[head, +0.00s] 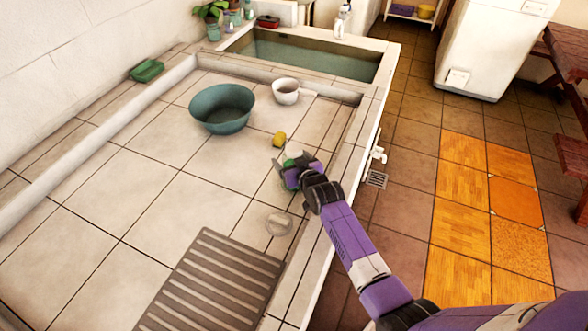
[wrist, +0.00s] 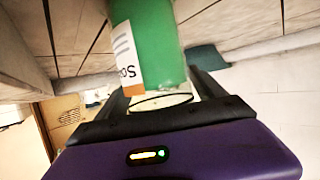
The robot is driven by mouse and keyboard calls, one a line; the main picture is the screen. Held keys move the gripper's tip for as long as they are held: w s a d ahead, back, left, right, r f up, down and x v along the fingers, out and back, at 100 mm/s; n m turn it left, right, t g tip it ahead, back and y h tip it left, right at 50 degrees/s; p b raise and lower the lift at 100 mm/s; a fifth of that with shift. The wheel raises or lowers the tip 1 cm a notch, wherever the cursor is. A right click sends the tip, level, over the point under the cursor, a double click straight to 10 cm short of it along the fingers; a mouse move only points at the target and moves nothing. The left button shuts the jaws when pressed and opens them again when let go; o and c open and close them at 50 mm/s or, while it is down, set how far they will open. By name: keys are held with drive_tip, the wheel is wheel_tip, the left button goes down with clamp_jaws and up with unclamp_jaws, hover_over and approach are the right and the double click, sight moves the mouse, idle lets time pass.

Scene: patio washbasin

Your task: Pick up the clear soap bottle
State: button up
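A bottle with a green body and a white label showing "So" (wrist: 150,45) stands out in front of my gripper in the wrist view. Its body lies between the two dark fingertips, close against both. I cannot tell whether they press on it. In the head view my gripper (head: 291,172) is low over the tiled counter, with green and white parts of the bottle (head: 292,152) showing beside it, partly hidden by the gripper. A pale pump bottle (head: 342,20) stands on the far rim of the basin. I cannot tell from its look which bottle is the clear soap bottle.
A yellow sponge (head: 279,138) lies just beyond my gripper. A teal bowl (head: 222,108) and a white pot (head: 286,92) stand farther back, before the filled basin (head: 310,58). A round pale disc (head: 279,223) and a ridged panel (head: 215,283) are nearer.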

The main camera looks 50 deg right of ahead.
drive_tip(key=c, duration=1.4)
drive_tip(key=shift+r, duration=0.1)
clamp_jaws()
